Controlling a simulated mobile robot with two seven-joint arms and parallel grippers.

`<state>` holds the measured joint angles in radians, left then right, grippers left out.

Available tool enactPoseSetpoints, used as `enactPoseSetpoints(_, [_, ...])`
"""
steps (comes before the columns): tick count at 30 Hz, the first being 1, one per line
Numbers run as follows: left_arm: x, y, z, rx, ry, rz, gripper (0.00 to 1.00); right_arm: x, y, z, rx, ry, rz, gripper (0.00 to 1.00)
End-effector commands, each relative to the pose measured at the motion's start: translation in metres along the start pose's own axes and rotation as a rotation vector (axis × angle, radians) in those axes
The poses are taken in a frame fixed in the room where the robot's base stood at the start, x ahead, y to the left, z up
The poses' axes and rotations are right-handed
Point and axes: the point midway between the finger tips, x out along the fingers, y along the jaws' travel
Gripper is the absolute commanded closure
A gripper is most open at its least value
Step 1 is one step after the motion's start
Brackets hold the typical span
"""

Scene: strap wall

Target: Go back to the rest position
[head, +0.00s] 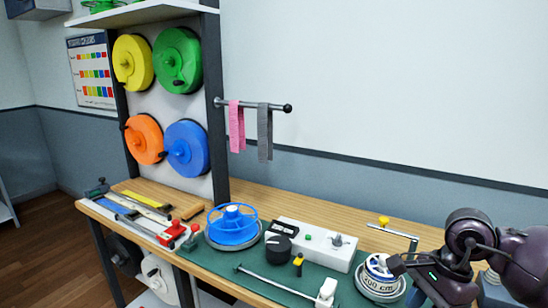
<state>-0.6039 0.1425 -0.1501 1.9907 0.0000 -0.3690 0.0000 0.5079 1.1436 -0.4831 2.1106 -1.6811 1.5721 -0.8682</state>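My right gripper (396,266) is at the lower right, on a dark purple arm that comes in from the right edge. It is close beside a white and blue round piece marked "200 cm" (380,281) on the bench; I cannot tell whether they touch. The arm hides most of the fingers, so their opening is unclear. My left gripper is not in view.
The wooden bench (300,205) carries a green mat (222,258), a blue reel (233,225), a grey control box (322,243) and several tools. Coloured discs (187,148) hang on a panel. Pink (237,127) and grey straps (265,132) hang on a rod.

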Motion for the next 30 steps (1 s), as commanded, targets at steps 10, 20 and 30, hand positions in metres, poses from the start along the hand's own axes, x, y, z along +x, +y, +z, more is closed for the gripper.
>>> enactPoseSetpoints(10, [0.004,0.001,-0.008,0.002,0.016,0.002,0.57,0.055,0.020,0.104,0.428,-0.807,0.125,0.65])
enactPoseSetpoints(20, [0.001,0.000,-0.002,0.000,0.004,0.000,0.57,0.058,0.000,0.111,1.305,-1.682,0.377,0.65])
enactPoseSetpoints(30, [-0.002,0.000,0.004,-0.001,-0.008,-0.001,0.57,0.154,0.032,0.000,-1.986,1.873,-0.590,0.65])
